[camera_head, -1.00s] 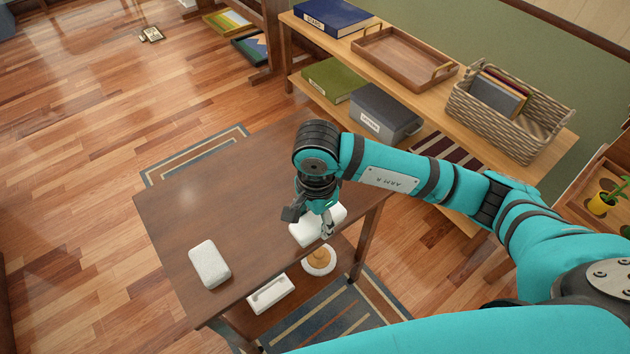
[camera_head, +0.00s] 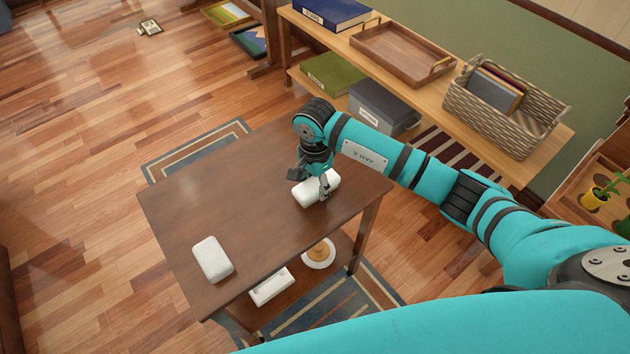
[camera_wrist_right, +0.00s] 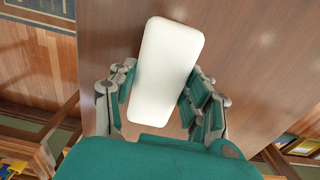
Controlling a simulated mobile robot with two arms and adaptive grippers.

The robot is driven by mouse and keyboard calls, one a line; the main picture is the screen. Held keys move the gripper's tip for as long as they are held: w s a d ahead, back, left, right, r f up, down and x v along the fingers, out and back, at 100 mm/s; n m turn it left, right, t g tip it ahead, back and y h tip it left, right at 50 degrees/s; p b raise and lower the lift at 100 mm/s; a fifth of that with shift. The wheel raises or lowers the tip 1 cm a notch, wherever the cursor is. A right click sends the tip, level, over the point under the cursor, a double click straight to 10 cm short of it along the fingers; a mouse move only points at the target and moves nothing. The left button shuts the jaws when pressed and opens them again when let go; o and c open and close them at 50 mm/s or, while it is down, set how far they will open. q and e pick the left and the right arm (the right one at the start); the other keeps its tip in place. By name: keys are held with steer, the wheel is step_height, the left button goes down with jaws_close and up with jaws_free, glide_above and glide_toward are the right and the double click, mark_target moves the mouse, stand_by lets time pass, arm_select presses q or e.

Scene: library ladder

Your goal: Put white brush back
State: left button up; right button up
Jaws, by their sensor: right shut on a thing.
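My right gripper (camera_head: 322,187) is shut on a smooth white rounded block (camera_head: 312,191), over the right part of the dark wooden table (camera_head: 240,215). In the right wrist view the block (camera_wrist_right: 166,70) lies between the gripper's two fingers (camera_wrist_right: 160,100), with the tabletop behind it. I cannot tell whether it touches the tabletop. A second white block (camera_head: 212,260) lies near the table's front left. On the low shelf under the table are a white tray (camera_head: 271,287) and a round white piece with a wooden knob (camera_head: 318,252). I cannot tell which white thing is the brush. My left gripper is not in view.
Behind the table is a wooden shelf unit holding a wooden tray (camera_head: 402,50), a wicker basket (camera_head: 503,108), a grey box (camera_head: 378,106) and books. A potted plant (camera_head: 594,199) stands at the right. The tabletop between the two white blocks is clear.

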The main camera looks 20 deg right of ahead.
mark_target(315, 184)
steer(key=o, duration=0.6)
steer(key=shift+f, duration=0.15)
steer(key=shift+c, duration=0.2)
steer(key=o, duration=0.5)
steer(key=shift+c, duration=0.2)
steer(key=shift+r, duration=0.25)
steer(key=shift+w+r, duration=0.1)
steer(key=shift+r, duration=0.2)
step_height(315, 184, up, 11)
steer(key=b, duration=0.1)
steer(key=shift+r+b, duration=0.15)
steer(key=shift+b, duration=0.25)
